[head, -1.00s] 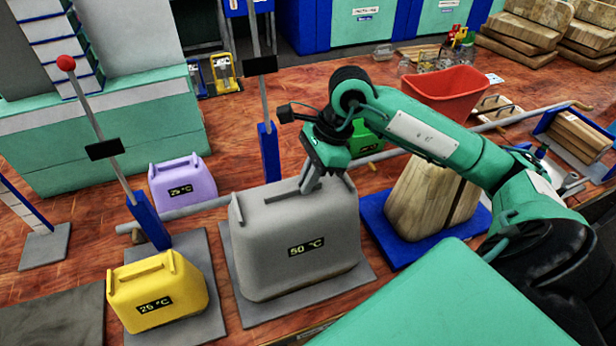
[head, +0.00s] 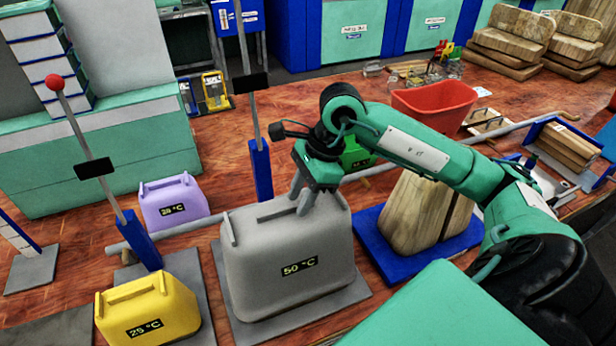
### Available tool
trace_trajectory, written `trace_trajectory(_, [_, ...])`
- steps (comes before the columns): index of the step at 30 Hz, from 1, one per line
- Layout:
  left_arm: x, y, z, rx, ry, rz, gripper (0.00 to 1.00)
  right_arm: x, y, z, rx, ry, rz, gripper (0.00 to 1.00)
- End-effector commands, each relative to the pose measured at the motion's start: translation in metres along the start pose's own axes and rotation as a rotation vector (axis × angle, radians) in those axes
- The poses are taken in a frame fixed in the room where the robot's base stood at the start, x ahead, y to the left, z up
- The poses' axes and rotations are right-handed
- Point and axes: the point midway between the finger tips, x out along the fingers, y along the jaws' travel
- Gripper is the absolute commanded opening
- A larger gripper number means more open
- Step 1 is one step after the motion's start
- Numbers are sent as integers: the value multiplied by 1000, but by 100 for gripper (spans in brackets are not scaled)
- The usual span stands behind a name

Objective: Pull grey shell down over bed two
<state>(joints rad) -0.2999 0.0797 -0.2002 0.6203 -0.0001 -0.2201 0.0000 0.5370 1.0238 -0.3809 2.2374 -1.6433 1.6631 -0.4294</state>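The grey shell (head: 240,285), with a 50 °C display, stands upright on a flat grey base plate (head: 351,295) at the front centre. Whatever is under it is hidden, and no label shows which bed is bed two. My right gripper (head: 300,205) reaches in from the right, fingers pointing down at the right part of the shell's top, by its raised handle. Both fingers show, but whether they close on the handle is unclear. My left gripper is not in view.
A yellow shell (head: 150,312) stands at left, a purple one (head: 174,203) behind. A red-knobbed lever (head: 80,130) and another upright rod (head: 250,90) rise nearby. A wood block (head: 412,210) on a blue base stands at right. A red bin (head: 435,104) is behind.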

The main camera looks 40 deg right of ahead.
Motion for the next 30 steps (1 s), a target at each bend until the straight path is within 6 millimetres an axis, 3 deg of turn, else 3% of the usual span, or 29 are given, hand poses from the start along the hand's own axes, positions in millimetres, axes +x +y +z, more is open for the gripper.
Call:
trace_trajectory(5, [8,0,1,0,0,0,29,-22,-1,-1,-1,0,-6,32])
trace_trajectory(19, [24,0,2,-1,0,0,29,-108,0,0,-1,-1,-6,32])
trace_trajectory(24, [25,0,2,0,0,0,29,-126,0,0,1,-1,-4,32])
trace_trajectory(30, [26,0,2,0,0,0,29,-134,0,0,0,0,-2,32])
